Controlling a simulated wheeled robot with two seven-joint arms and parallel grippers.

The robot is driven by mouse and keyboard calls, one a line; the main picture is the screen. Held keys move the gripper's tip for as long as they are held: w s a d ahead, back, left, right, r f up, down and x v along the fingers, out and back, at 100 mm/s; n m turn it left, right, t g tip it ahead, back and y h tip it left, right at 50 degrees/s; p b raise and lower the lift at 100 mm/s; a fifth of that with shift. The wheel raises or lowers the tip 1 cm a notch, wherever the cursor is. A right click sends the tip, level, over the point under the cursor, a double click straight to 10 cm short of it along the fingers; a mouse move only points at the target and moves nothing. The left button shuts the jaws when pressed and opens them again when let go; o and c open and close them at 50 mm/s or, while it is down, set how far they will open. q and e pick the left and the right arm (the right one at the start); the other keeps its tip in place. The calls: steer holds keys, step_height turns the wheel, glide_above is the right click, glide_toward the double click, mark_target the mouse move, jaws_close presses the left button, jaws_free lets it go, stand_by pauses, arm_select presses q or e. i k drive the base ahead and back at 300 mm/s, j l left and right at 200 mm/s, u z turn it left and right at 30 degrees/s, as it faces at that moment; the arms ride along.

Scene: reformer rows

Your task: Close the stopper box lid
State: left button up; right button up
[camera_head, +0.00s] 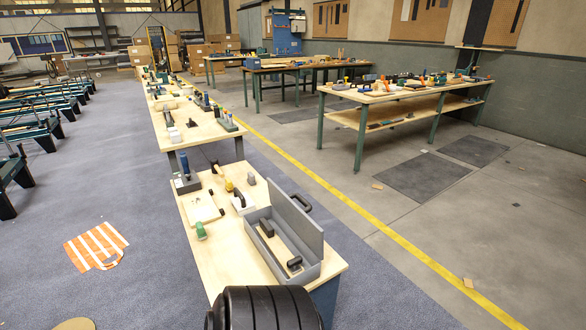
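The stopper box is a grey open box (313,273) at the near end of the wooden bench. Its lid (299,218) stands open, raised almost upright along the right side, with a dark handle (301,203) on its outer face. Two black stoppers, one at the far end (266,228) and one at the near end (294,263), show inside. Neither of my grippers is in view.
The box stands on a wooden bench (232,268) with bare wood left of it. A green cylinder (201,231), a flat board (203,208), a black-handled white tool (241,202) and a grey block (251,179) lie nearby. An orange-striped cloth (97,246) is on the floor.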

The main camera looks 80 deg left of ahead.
mark_target(313, 233)
steer(key=i+j+u, duration=0.1)
steer(key=u, duration=0.35)
steer(key=i+u, duration=0.55)
steer(key=u, duration=0.3)
steer(key=i+l+u, duration=0.15)
steer(key=u, duration=0.3)
steer(key=i+l+u, duration=0.15)
steer(key=u, duration=0.25)
steer(key=i+l+u, duration=0.2)
steer(key=u, duration=0.25)
steer(key=i+l+u, duration=0.1)
steer(key=l+u, duration=0.35)
steer(key=i+l+u, duration=0.15)
steer(key=u, duration=0.2)
steer(key=i+l+u, duration=0.2)
steer(key=u, duration=0.15)
steer(key=i+l+u, duration=0.15)
steer(key=u, duration=0.2)
steer(key=l, duration=0.1)
